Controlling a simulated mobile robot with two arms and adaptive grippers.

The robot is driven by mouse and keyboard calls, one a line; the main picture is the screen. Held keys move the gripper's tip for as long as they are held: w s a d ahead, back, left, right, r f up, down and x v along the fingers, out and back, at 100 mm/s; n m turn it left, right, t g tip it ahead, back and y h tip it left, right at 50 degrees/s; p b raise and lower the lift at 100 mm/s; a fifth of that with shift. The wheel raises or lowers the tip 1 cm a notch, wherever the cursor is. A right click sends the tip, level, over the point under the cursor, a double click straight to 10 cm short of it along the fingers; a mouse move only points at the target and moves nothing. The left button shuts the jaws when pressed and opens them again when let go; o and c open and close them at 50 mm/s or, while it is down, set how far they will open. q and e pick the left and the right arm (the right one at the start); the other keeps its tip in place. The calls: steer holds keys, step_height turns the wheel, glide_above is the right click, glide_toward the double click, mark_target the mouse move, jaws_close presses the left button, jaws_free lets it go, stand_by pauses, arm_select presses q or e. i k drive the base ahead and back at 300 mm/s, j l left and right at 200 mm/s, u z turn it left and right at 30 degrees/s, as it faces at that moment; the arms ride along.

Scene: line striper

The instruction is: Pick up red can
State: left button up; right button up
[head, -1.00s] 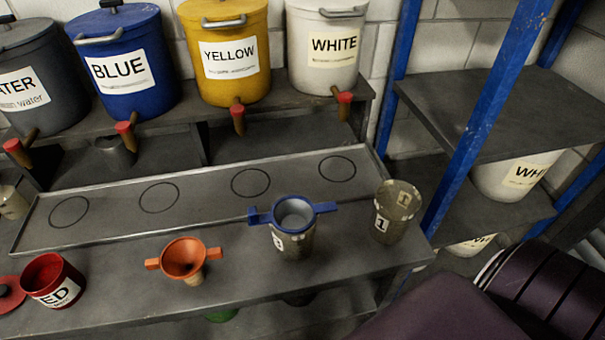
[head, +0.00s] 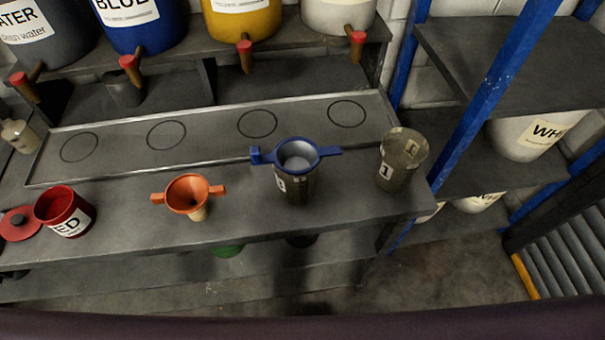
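The red can (head: 64,212) stands open at the left of the grey bench, with a white label ending in "ED" facing me. Its red lid (head: 19,223) with a dark knob lies on the bench just left of it, partly behind the can. Neither of my grippers shows in the head view.
An orange funnel (head: 188,195) stands right of the can. A blue funnel (head: 297,155) sits on a labelled cup, and another cup (head: 402,160) stands near the bench's right end. Behind is a tray (head: 215,152) with marked circles. Blue-posted shelving (head: 480,115) stands right.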

mark_target(59, 208)
steer(key=u, duration=1.75)
steer(key=j+z, duration=0.3)
steer(key=j, duration=1.4)
